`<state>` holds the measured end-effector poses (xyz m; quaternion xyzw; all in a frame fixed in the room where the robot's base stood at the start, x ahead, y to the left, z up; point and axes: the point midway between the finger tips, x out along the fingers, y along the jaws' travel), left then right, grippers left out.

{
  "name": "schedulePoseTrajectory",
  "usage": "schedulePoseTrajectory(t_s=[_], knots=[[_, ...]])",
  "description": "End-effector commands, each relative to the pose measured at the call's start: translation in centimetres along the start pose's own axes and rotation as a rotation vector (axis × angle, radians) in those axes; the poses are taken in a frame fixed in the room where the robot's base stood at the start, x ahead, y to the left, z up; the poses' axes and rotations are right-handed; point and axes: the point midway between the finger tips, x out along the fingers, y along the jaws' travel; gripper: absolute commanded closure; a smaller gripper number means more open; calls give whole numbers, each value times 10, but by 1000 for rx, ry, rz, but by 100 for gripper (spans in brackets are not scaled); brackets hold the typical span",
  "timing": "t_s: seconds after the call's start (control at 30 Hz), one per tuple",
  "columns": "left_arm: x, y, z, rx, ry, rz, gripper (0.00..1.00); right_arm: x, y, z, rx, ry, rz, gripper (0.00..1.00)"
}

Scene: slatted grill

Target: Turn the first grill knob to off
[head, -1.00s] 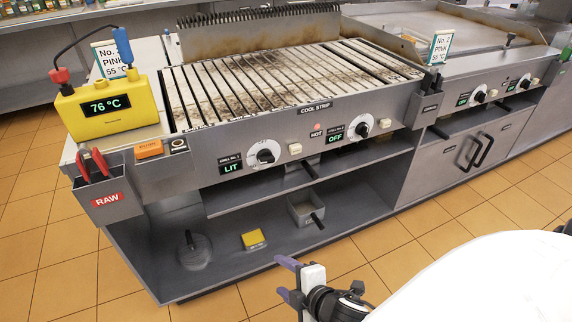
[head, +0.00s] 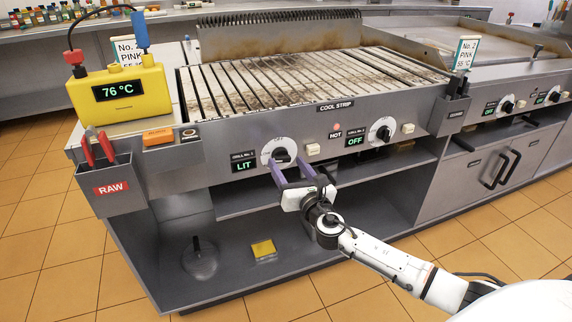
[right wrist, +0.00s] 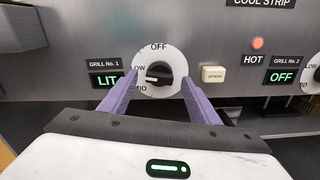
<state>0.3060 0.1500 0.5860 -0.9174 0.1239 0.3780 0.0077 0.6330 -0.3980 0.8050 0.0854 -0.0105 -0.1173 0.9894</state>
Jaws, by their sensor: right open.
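The first grill knob (head: 281,155) is a black knob on a white dial, beside a display (head: 244,162) reading LIT under the label Grill No. 1. In the right wrist view the knob (right wrist: 159,74) has its pointer toward the left, between LOW and MID, with OFF at the top of the dial. My right gripper (head: 294,172) is open, its purple fingers reaching up at the dial. In the right wrist view the fingers (right wrist: 160,88) stand on either side of the knob, apart from it. My left gripper is not in view.
The second grill knob (head: 383,133) is to the right, its display (head: 356,141) reading OFF. White igniter buttons (head: 312,149) sit beside the dials. A RAW holder (head: 111,185) with red-handled tongs juts out at the left. A lower shelf edge (head: 240,207) runs below the panel.

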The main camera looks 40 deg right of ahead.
Motion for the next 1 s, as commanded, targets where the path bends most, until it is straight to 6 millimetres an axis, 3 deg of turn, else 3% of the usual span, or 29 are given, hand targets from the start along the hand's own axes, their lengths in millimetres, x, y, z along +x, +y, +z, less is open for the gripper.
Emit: schedulePoseTrajectory(t_s=[0.2,0.47,0.57,0.73,1.0], knots=[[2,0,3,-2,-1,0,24,18,0,0,2,0,0,44],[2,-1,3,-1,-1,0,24,20,0,-1,2,2,0,44],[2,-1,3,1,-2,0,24,20,0,-1,2,2,0,56],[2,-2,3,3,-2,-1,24,20,0,-1,2,1,0,84],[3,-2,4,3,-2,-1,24,20,0,-1,26,1,0,85]])
